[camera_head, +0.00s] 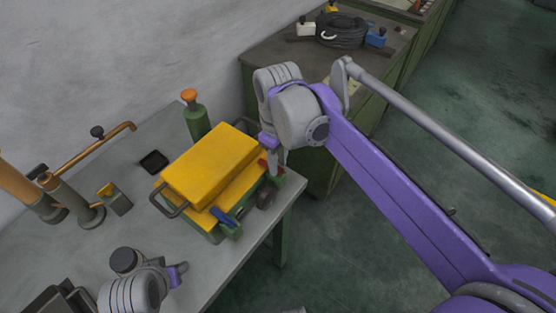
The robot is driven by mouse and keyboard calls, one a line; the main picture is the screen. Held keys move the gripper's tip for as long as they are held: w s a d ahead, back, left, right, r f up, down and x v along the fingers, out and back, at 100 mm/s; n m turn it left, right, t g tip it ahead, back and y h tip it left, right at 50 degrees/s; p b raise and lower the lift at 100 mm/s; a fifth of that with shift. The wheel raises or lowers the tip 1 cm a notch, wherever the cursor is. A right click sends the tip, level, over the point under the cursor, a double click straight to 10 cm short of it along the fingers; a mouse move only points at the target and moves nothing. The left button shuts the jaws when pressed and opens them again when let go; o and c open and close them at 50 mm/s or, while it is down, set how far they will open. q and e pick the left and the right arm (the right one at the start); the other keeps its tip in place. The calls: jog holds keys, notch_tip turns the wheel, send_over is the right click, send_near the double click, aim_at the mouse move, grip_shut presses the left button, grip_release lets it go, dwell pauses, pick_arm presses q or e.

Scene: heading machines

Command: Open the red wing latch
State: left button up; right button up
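A yellow box with a green base (212,163) sits on the grey workbench. A small red part, which looks like the red wing latch (262,163), shows at its right side, partly hidden by my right gripper. A blue wing latch (222,215) is on the box's near side. My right gripper (275,166) points down right beside the red latch; I cannot tell whether it touches it, or whether its fingers are open or shut. My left gripper (180,272) is low at the left, over the bench, apart from the box; its finger opening is not clear.
A green bottle with an orange top (196,118) stands behind the box. Copper pipes (95,153) and a small block (115,198) are at the left. A second bench (285,50) at the back holds a coiled black cable (341,30). The green floor is clear at the right.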

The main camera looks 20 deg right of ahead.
grip_shut()
